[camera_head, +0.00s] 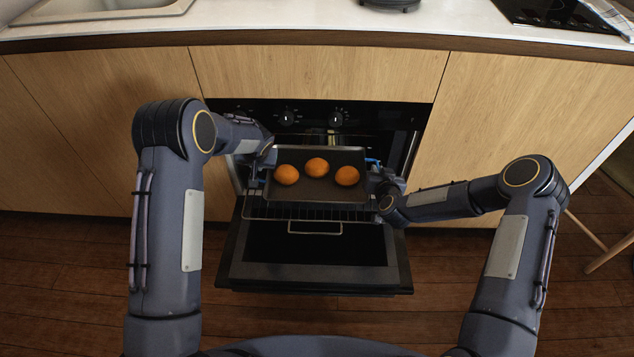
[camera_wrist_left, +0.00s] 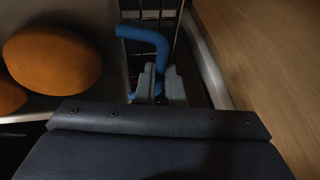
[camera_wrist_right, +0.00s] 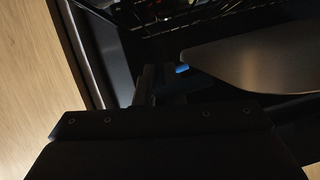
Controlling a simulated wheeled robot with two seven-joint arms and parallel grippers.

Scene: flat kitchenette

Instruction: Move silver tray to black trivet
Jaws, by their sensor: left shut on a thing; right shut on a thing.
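The silver tray (camera_head: 318,192) carries three round orange-brown buns and is in front of the open oven, above the wire rack. It has blue handles at its sides. My left gripper (camera_head: 265,160) is shut on the tray's left handle; the blue handle (camera_wrist_left: 150,36) shows between the fingers in the left wrist view. My right gripper (camera_head: 378,175) is shut at the tray's right side. In the dark right wrist view the tray (camera_wrist_right: 255,60) and a bit of blue handle (camera_wrist_right: 182,69) show by the fingers. A black round thing, apparently the trivet (camera_head: 390,4), is on the counter, cut by the frame top.
The oven door (camera_head: 310,273) is folded down below the tray, and a wire rack (camera_head: 312,213) sticks out. The white counter (camera_head: 270,18) runs above, with a sink (camera_head: 100,9) at left and a black hob (camera_head: 555,14) at right. A wooden stool leg stands at far right.

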